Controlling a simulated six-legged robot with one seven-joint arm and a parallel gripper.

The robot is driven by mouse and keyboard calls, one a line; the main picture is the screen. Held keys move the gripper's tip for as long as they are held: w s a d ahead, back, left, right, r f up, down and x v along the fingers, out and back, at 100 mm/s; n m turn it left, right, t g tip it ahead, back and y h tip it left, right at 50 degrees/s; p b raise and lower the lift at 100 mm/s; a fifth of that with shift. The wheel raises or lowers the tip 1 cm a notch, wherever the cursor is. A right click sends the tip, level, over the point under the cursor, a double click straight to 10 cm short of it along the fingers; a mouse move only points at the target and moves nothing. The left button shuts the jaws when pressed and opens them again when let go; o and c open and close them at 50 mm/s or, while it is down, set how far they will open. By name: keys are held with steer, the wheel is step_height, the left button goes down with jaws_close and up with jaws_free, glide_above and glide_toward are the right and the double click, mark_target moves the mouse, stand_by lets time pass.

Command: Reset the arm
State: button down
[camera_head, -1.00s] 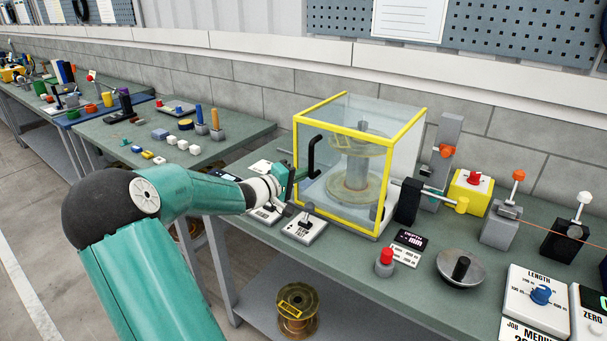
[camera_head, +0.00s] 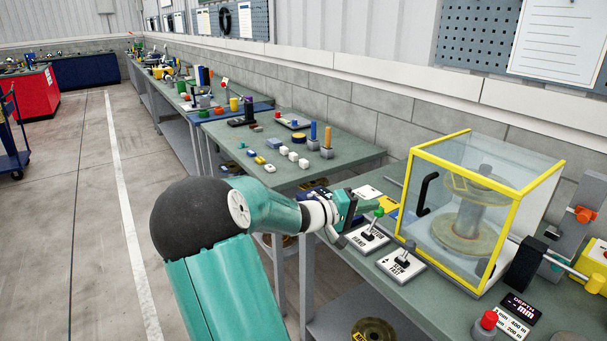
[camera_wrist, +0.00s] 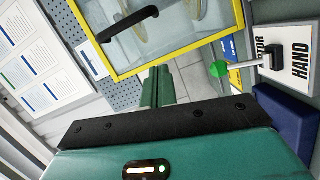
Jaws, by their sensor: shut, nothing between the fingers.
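My gripper (camera_head: 368,205) is at the left end of the bench, in front of and left of the clear guard box (camera_head: 513,200) with yellow edges. In the wrist view its teal fingers (camera_wrist: 158,88) are together with nothing between them. A lever switch marked HAND (camera_head: 368,238) with a green knob is close to the right of my gripper; the knob (camera_wrist: 219,69) also shows beside the fingers in the wrist view. I cannot tell whether they touch.
A second lever box (camera_head: 402,262) stands right of the first. A red button (camera_head: 488,320) and a depth display (camera_head: 521,309) are at the lower right. Another table (camera_head: 290,150) with small blocks and pegs lies behind.

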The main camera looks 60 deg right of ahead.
steer(key=w+a+f+n+t+y, duration=0.15)
steer(key=w+a+t+y, duration=0.3)
steer(key=a, duration=0.85)
steer(key=w+a+f+n+t+y, duration=0.15)
steer(key=w+a+t+y, duration=0.35)
steer(key=a, duration=0.7)
steer(key=a+r+n+t+y, duration=0.2)
steer(key=a+n+t, duration=0.1)
steer(key=a, duration=1.2)
steer(key=a+r+n+t+y, duration=0.2)
steer(key=a+r+n+t, duration=0.1)
steer(key=a, duration=1.2)
steer(key=shift+s+a+n, duration=0.15)
steer(key=shift+s+n, duration=0.15)
steer(key=shift+s, duration=0.1)
steer(key=shift+t, duration=0.25)
